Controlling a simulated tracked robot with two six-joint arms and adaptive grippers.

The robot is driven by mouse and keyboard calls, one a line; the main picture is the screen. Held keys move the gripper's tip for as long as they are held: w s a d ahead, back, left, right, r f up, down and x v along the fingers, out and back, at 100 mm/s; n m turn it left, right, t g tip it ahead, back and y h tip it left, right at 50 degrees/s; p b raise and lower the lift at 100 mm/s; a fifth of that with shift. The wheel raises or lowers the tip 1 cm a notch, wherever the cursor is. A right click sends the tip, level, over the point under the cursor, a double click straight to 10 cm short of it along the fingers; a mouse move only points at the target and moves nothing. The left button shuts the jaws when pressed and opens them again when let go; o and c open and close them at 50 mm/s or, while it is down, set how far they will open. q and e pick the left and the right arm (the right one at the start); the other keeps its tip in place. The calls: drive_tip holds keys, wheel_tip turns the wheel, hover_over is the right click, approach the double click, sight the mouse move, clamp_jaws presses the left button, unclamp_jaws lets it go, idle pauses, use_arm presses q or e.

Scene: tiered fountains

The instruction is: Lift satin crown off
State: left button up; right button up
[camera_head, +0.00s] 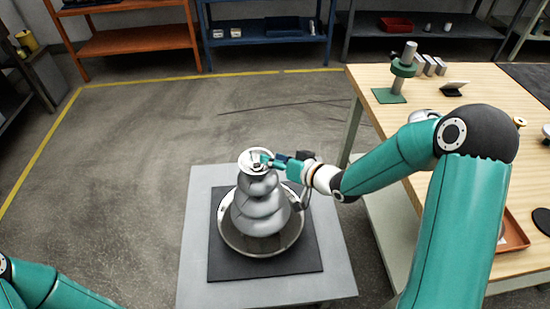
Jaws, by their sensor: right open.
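A silver tiered fountain (260,211) with rounded, stacked tiers stands upright in a round shallow basin (256,249). Its satin crown (248,155) is the pale, round top piece, seated on the uppermost tier. My right gripper (264,161) reaches in from the right at the height of the crown. It is open, and its fingertips overlap the crown's right side in this view. I cannot tell whether they touch it. My left arm shows only in the bottom left corner, and its gripper is out of view.
The basin sits on a black mat (225,266) on a small grey table (200,205). A wooden workbench (440,112) on the right holds a green stand (404,68) and an orange-brown tray (513,235). Shelves line the back. The floor to the left is clear.

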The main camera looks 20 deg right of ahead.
drive_tip(key=shift+w+a+f, duration=0.25)
drive_tip(key=shift+w, duration=0.3)
clamp_jaws()
